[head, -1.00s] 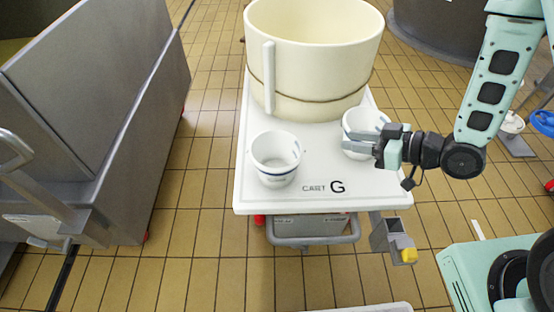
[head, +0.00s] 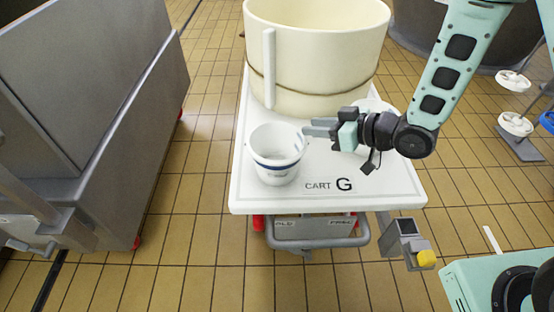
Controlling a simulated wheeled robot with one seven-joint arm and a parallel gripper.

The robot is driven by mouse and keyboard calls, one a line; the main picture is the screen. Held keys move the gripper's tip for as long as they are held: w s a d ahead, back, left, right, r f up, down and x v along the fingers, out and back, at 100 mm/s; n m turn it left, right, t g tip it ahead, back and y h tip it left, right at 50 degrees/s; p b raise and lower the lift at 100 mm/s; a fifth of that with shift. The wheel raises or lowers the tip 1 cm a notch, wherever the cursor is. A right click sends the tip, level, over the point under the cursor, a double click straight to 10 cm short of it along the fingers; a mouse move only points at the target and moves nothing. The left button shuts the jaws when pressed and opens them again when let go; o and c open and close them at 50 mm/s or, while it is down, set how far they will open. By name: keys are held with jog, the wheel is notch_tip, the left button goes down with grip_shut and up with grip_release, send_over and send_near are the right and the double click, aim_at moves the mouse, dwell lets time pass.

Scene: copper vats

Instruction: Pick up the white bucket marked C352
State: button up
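Two white buckets stand upright on a white cart marked CART G (head: 395,193). The left bucket (head: 272,172) has a dark blue band and an open top. The right bucket (head: 375,105) is largely hidden behind my gripper and arm. No C352 mark is legible on either bucket in the head view. My gripper (head: 306,129) points left, with its fingertips at the right rim of the left bucket. I cannot tell whether they touch it, or how far apart the fingers are.
A large cream tub (head: 315,55) with a vertical handle fills the back of the cart. A grey metal vat (head: 110,110) stands to the left. Small white wheels on a stand (head: 515,124) are at the right. The cart's front right surface is clear.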

jog(key=b+x, duration=0.1)
jog(key=x, duration=0.4)
jog(key=shift+f, duration=0.2)
grip_shut()
